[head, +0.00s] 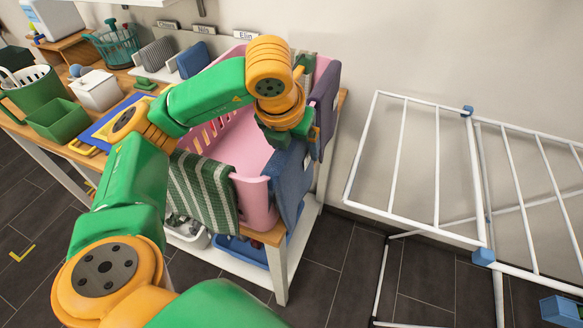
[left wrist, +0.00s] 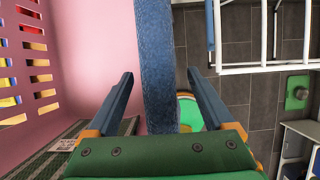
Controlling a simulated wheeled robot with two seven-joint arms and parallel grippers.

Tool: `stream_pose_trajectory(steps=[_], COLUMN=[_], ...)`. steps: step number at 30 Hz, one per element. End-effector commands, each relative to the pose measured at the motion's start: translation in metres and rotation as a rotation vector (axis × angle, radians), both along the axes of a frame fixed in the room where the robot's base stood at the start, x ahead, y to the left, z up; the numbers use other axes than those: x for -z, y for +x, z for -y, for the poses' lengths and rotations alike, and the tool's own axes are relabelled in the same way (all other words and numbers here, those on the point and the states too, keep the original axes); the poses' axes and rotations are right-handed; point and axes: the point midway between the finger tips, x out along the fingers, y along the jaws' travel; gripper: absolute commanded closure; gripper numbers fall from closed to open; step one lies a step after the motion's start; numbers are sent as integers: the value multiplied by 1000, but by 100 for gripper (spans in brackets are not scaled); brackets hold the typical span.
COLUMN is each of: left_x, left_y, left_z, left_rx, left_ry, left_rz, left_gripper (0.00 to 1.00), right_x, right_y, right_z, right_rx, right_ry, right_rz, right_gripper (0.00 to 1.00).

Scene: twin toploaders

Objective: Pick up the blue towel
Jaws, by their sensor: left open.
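The blue towel (head: 288,182) hangs over the right rim of a pink basket (head: 240,140) on the wooden table. In the left wrist view the towel (left wrist: 157,60) is a narrow upright strip along the basket wall. My left gripper (head: 287,135) is above the towel at the rim, partly hidden by its own wrist in the head view. In the left wrist view its jaws (left wrist: 161,76) are open, one finger on each side of the towel, with gaps to both. My right gripper is not in view.
A green striped towel (head: 205,190) hangs on the basket's front rim and a purple one (head: 325,100) farther back. A white drying rack (head: 415,225) stands to the right. Green bins (head: 60,120) and a white box (head: 97,90) crowd the table's left part.

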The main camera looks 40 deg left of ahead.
Motion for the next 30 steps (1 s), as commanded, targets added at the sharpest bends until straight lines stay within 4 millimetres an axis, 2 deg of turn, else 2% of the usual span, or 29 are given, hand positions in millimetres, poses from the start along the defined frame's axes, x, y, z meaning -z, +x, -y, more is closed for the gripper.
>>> stream_pose_trajectory(steps=[7,8,17,30], left_x=[0,0,0,-3], left_y=[0,0,0,0], left_z=[0,0,0,0], left_rx=[0,0,0,0], left_ry=[0,0,0,0], left_rz=[0,0,0,1], left_gripper=[14,19,100,100], right_x=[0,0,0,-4], right_y=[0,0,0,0], right_z=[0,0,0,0], right_rx=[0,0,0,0], right_ry=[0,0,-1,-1], right_rz=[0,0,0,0], right_gripper=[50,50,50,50])
